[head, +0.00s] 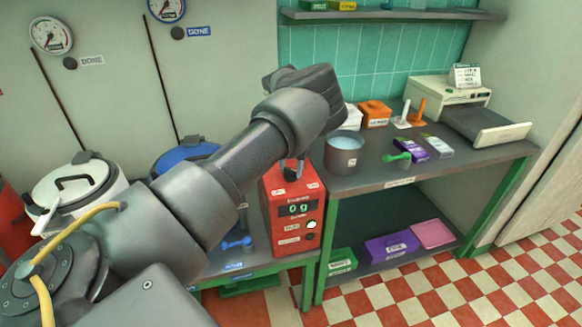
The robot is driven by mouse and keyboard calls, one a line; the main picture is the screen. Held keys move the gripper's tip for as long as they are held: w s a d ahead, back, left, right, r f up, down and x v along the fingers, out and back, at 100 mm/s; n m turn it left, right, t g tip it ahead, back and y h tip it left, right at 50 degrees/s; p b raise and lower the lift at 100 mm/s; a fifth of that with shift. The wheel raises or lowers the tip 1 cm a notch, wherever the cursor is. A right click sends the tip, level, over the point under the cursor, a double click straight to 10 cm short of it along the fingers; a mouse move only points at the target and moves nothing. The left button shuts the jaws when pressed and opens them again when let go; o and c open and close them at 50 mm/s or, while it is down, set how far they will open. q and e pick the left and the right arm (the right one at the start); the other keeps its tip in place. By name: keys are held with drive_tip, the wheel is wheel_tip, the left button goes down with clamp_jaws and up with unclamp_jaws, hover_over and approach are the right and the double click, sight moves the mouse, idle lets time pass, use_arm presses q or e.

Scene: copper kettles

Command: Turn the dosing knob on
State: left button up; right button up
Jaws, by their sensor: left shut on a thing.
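A red dosing box (272,222) stands at the right end of the low bench, with a lit display (298,209) that seems to read 09. A white round button (311,225) is on its front. Small white labels lie on its top, left and right of my left gripper (292,173). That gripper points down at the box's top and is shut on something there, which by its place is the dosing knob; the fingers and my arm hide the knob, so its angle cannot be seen. My right gripper is not in view.
A grey pot (343,152) stands on the taller bench just right of my gripper. White (78,188) and blue (187,152) lidded kettles stand left, behind my arm.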

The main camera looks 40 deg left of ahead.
sight(291, 169)
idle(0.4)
use_arm(q)
drive_tip(key=o, duration=1)
drive_tip(key=shift+r, duration=0.35)
wheel_tip(291, 169, up, 10)
drive_tip(key=shift+r+b, duration=0.1)
drive_tip(key=shift+b, duration=0.7)
